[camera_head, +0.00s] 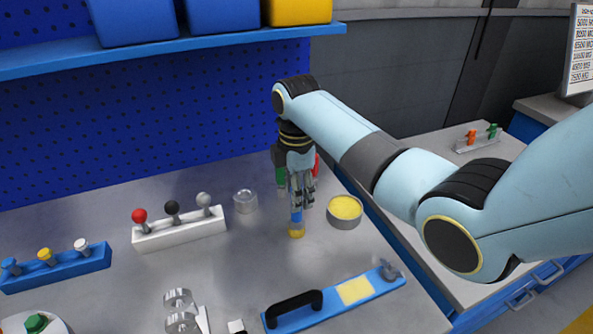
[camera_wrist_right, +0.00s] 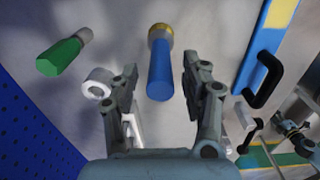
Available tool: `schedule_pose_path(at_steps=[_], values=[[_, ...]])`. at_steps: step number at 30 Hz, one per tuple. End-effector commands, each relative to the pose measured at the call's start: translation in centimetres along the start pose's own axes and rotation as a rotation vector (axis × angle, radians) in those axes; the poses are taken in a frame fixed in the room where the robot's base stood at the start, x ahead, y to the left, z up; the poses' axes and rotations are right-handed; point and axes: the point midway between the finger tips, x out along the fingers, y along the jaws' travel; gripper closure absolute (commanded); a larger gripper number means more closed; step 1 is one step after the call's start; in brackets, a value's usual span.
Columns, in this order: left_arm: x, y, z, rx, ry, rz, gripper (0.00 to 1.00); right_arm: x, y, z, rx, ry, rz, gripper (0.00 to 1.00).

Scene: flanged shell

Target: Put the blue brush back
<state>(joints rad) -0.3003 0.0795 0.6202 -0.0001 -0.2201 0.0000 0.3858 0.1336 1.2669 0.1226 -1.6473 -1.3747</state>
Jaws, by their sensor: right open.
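The blue brush (camera_head: 296,217) has a blue handle and a yellow end, and stands on the grey bench with the yellow end down. In the right wrist view the brush (camera_wrist_right: 160,68) shows between the two fingers. My right gripper (camera_head: 301,198) points down over the brush and is open, with its fingertips around or just above the handle top. In the right wrist view the gripper (camera_wrist_right: 160,84) has a visible gap on both sides of the handle.
A tin with yellow contents (camera_head: 345,211) stands right of the brush. A green-handled tool (camera_wrist_right: 60,57) is near. A blue bar with a black handle (camera_head: 293,304) lies in front.

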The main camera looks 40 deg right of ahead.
Motion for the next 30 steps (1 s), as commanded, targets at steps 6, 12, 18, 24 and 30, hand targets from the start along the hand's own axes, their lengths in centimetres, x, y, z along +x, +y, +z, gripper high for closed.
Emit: schedule_pose_path(at_steps=[6,12,18,24,30], values=[[0.0,0.0,0.0,0.0,0.0,0.0,0.6,-4.7,0.0,0.0,-0.001,0.001,0.003,0.53],[0.0,0.0,0.0,0.0,0.001,0.0,0.6,-6.8,0.0,0.0,0.0,0.0,0.0,0.53],[0.0,0.0,0.0,0.0,0.001,0.0,0.6,-7.2,0.0,0.0,0.0,0.0,-0.001,0.53],[0.0,0.0,0.0,0.0,0.001,0.0,0.6,-7.2,0.0,0.0,0.0,0.0,-0.001,0.53],[0.0,0.0,0.0,0.0,0.001,0.0,0.6,-7.1,0.0,0.0,0.0,0.0,-0.001,0.53]])
